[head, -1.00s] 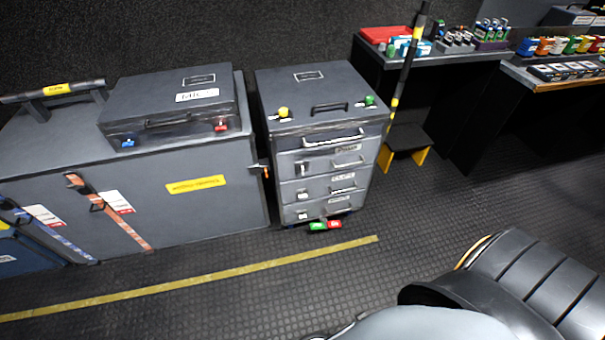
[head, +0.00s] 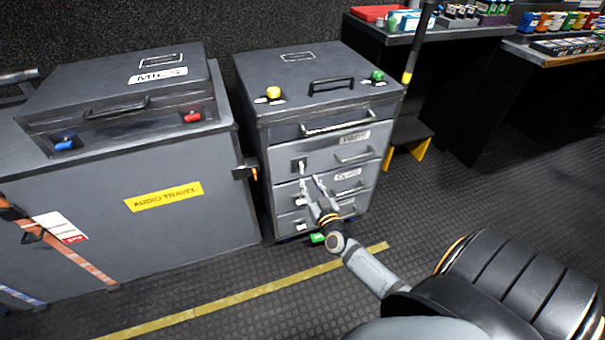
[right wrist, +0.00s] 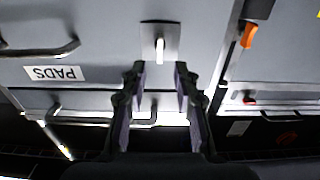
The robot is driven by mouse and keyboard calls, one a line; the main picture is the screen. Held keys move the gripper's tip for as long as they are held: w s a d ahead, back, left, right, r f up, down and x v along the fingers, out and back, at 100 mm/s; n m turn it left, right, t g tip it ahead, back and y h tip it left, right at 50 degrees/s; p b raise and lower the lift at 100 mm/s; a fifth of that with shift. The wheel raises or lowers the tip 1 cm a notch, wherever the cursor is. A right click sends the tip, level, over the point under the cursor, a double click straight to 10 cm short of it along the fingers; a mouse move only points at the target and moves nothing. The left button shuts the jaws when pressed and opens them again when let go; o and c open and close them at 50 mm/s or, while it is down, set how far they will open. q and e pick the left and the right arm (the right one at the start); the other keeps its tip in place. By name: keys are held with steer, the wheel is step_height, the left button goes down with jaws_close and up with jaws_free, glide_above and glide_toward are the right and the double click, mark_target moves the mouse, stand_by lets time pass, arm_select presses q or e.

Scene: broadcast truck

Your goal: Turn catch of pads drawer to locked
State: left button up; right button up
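The pads drawer (head: 325,158), labelled PADS, is in the upper part of a grey drawer cabinet and looks shut. Its catch (head: 302,166) is a small pale lever on a dark plate at the drawer's left side. In the right wrist view, which shows the label upside down, the catch (right wrist: 159,48) lies upright in the picture, just beyond the fingertips. My right gripper (head: 311,184) is open and empty, in front of the cabinet just below the catch. In the right wrist view its two fingers (right wrist: 160,78) stand either side of the catch's line, apparently short of it. My left gripper is not in view.
The CLIPS drawer (head: 345,186) with its own catch is below. Yellow (head: 273,92) and green (head: 377,75) knobs and a black handle are on the cabinet top. An orange-tipped latch (head: 246,172) juts from the grey case (head: 200,235) at left. The floor in front is mostly clear.

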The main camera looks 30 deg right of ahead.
mark_target(301, 168)
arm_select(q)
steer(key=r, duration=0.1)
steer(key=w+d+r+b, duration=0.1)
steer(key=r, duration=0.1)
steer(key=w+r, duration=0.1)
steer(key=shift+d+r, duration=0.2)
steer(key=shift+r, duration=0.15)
arm_select(e)
steer(key=x, duration=0.6)
steer(key=shift+w, duration=0.35)
jaws_close()
